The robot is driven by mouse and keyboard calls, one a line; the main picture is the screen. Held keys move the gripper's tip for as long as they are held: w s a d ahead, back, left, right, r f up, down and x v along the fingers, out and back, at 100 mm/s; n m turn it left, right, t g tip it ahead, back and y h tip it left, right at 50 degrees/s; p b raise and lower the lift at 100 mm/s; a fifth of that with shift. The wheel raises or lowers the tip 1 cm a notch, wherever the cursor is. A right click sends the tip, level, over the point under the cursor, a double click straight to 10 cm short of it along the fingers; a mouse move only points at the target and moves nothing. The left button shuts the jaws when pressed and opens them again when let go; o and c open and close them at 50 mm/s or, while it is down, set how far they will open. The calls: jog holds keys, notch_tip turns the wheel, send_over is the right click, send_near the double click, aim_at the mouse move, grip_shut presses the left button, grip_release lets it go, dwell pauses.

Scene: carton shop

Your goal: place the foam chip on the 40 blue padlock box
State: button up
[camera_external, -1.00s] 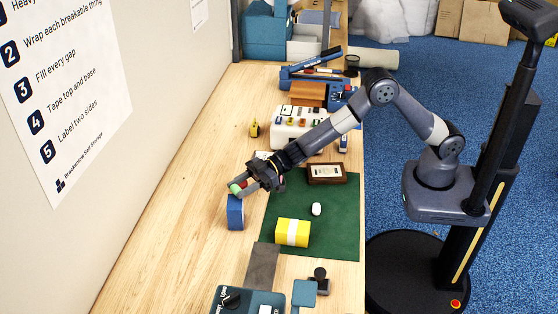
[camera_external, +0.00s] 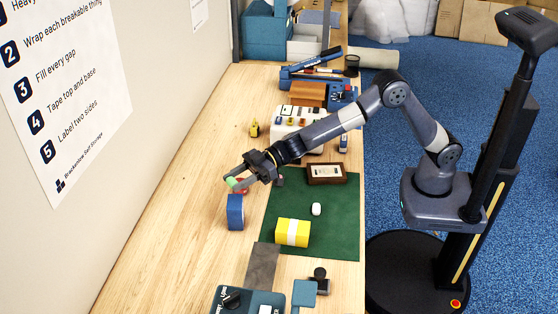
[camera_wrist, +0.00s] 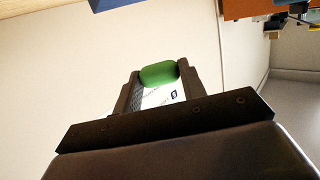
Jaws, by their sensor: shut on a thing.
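My gripper (camera_external: 240,182) is shut on a green rounded foam chip (camera_external: 231,183) and holds it in the air. In the wrist view the green chip (camera_wrist: 158,74) sits between the two fingertips. A blue box (camera_external: 235,212) stands on the wooden table just below and in front of the gripper, apart from the chip. No print on this box is readable, so I cannot confirm it is the 40 blue padlock box. A small red thing (camera_external: 242,187) shows beside the fingers, partly hidden by them.
A yellow box with a white band (camera_external: 293,232) and a white mouse-shaped item (camera_external: 316,209) lie on the green mat (camera_external: 340,235). A brown framed item (camera_external: 326,173) lies at the mat's far edge. The table left of the blue box is clear.

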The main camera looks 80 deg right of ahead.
aim_at(240, 199)
jog(key=shift+f+b, duration=0.45)
jog(key=shift+f, duration=2.55)
jog(key=shift+f, duration=0.15)
jog(key=o, duration=1)
jog(key=shift+s+d+r, duration=0.1)
jog(key=shift+d+r, duration=0.05)
jog(key=shift+r, duration=0.05)
jog(key=b+v, duration=0.1)
jog(key=v, duration=1)
jog(key=shift+s+d, duration=0.25)
jog(key=shift+s, duration=0.05)
jog(key=shift+o, duration=0.3)
